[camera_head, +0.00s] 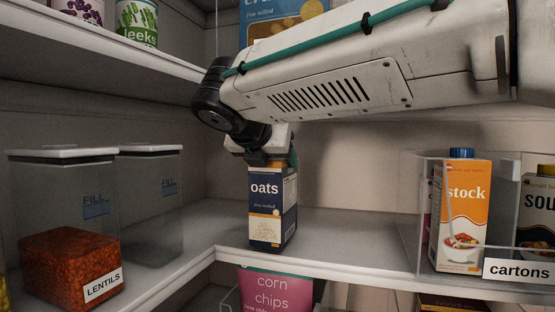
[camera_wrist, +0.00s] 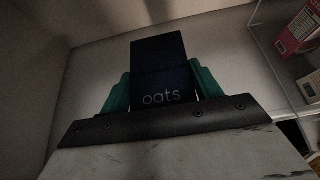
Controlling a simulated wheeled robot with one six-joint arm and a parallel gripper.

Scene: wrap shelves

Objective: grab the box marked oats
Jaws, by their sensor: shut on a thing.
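The oats box (camera_head: 271,208) is a tall dark blue box with a pale lower part, marked "oats". It stands upright at the shelf's inner corner in the head view. My gripper (camera_head: 270,160) comes down on it from above and is shut on its top. In the wrist view the dark box (camera_wrist: 160,72) with "oats" on it sits between the two green fingers of my gripper (camera_wrist: 160,90). In the head view the fingers are mostly hidden by the wrist. The box's base looks to be at the shelf surface; I cannot tell if it touches.
A clear lentils container (camera_head: 70,215) and another clear container (camera_head: 160,200) stand at left. A clear bin (camera_head: 410,215) labelled cartons holds a stock carton (camera_head: 462,215) at right. An upper shelf (camera_head: 120,55) is at upper left. Shelf between box and bin is free.

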